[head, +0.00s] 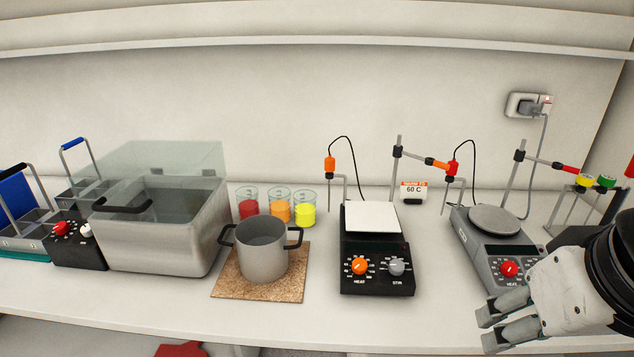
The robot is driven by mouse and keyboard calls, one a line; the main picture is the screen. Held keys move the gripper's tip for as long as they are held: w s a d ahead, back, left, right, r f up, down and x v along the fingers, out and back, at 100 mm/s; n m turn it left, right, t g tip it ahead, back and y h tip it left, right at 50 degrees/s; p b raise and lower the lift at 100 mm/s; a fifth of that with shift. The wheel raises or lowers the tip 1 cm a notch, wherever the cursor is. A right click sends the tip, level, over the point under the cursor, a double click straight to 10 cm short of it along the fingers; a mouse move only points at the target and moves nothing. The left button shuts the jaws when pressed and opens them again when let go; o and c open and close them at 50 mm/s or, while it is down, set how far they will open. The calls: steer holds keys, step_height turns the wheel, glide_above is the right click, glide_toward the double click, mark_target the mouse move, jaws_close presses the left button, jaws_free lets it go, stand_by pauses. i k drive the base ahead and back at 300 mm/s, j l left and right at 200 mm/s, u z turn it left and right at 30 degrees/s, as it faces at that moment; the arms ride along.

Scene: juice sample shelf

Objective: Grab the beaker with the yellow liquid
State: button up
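The beaker with the yellow liquid (305,215) is a small clear graduated glass, upright on the bench at the back, behind and to the right of the grey pot. It is the rightmost of three beakers; beside it stand an orange one (279,212) and a red one (248,209). My gripper (487,330) is at the lower right, far to the right of the yellow beaker and nearer the camera. Its two grey fingers point left, spread apart with nothing seen between them.
A grey two-handled pot (263,262) on a cork mat (232,285) stands in front of the beakers. A black hotplate (378,276) and a grey hotplate (478,250) with stands lie to the right. A water bath (155,248) is left.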

mark_target(304, 201)
steer(key=i+j, duration=0.2)
steer(key=j, duration=0.15)
steer(key=i+j, duration=0.2)
steer(key=j, duration=0.15)
steer(key=i+j, duration=0.15)
steer(key=j, duration=0.2)
steer(key=i+j, duration=0.2)
steer(key=j, duration=0.15)
